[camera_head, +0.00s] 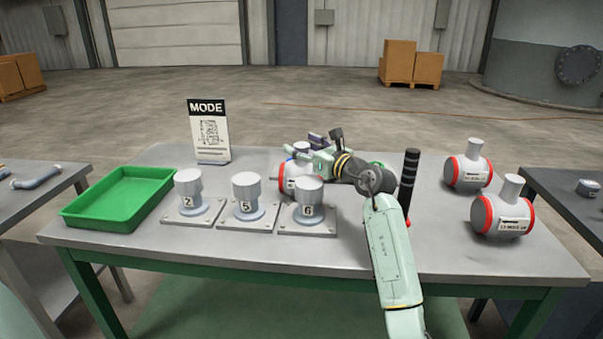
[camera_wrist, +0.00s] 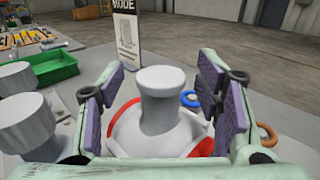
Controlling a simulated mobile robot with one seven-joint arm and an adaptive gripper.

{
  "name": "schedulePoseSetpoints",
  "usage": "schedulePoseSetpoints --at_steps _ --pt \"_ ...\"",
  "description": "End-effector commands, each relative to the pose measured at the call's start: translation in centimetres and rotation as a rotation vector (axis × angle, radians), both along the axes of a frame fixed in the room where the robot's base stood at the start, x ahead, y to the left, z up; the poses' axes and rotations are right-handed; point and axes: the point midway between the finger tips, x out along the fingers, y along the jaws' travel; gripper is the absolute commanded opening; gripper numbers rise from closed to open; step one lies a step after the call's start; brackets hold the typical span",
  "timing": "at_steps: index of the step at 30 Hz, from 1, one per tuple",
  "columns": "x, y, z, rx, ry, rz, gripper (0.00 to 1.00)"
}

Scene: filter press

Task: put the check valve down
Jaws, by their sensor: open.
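A grey check valve with red end rings (camera_head: 290,178) sits at the back middle of the table, behind the numbered stands, which partly hide it. In the wrist view its pale stem (camera_wrist: 160,100) points up between my fingers. My gripper (camera_head: 312,150) reaches in from the right. In the wrist view my gripper (camera_wrist: 165,92) is open, with the purple pads apart on both sides of the stem and visible gaps. Two similar valves stand on the right of the table, one farther back (camera_head: 468,170) and one nearer (camera_head: 502,212).
Several grey stands, including a left one (camera_head: 189,197), line the table's front. A green tray (camera_head: 120,198) is at left, a MODE sign (camera_head: 209,130) behind. A black upright handle (camera_head: 409,180) stands right of my arm. A blue ring (camera_wrist: 190,98) lies near the valve.

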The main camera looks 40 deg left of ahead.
Motion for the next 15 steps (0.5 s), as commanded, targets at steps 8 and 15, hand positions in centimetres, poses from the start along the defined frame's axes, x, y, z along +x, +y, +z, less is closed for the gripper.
schedulePoseSetpoints --at_steps 8,15 --pt "0.25 0.91 -0.05 0.001 -0.001 -0.001 0.59" --pt "0.23 0.89 -0.04 0.001 0.000 0.000 0.47"
